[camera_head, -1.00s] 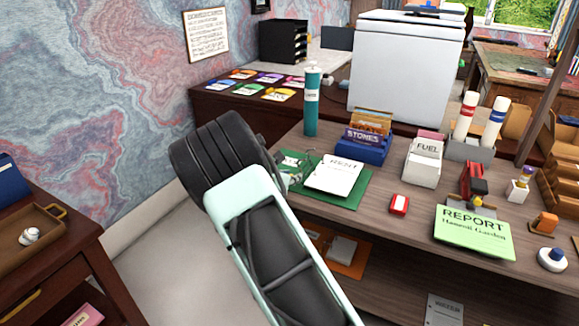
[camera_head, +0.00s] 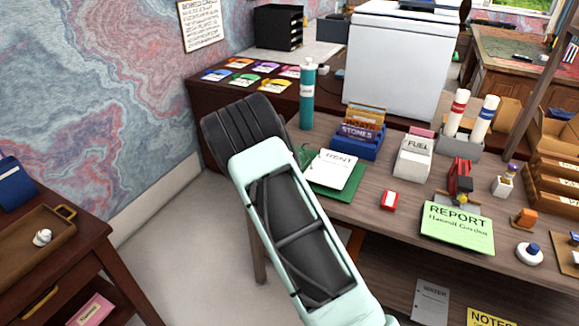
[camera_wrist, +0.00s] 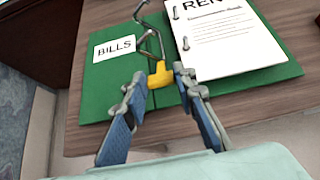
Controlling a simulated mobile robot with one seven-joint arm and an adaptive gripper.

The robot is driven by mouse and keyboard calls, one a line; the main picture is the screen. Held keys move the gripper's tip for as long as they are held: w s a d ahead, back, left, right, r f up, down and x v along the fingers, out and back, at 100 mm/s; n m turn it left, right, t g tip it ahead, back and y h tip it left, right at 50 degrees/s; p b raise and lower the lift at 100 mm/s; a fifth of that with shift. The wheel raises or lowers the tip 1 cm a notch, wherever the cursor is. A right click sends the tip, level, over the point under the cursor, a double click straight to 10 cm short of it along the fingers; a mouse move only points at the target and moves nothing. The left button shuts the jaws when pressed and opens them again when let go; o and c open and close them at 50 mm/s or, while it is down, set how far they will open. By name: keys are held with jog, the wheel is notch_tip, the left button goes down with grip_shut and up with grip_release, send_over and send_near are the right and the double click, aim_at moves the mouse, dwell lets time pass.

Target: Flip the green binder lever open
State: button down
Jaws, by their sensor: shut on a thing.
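The green binder (camera_head: 345,197) lies open and flat near the left end of the wooden desk. In the wrist view its left cover (camera_wrist: 104,76) carries a white BILLS label. White RENT sheets (camera_wrist: 222,38) lie on its right side. A bent metal lever (camera_wrist: 148,36) with a yellow tip (camera_wrist: 160,75) stands at the binder's middle. My gripper (camera_wrist: 161,80) has its two blue-padded fingers on either side of the yellow tip and is shut on it. In the head view my arm hides the gripper and the lever.
A teal bottle (camera_head: 306,95), a blue STONES box (camera_head: 358,141) and a white FUEL box (camera_head: 414,158) stand behind and right of the binder. A small red block (camera_head: 389,201) and a green REPORT folder (camera_head: 457,229) lie to the right.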

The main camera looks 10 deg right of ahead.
jog(key=shift+r, duration=0.2)
dwell(0.7)
jog(key=c, duration=1.6)
grip_release()
jog(key=v, duration=1.2)
jog(key=shift+f, duration=0.1)
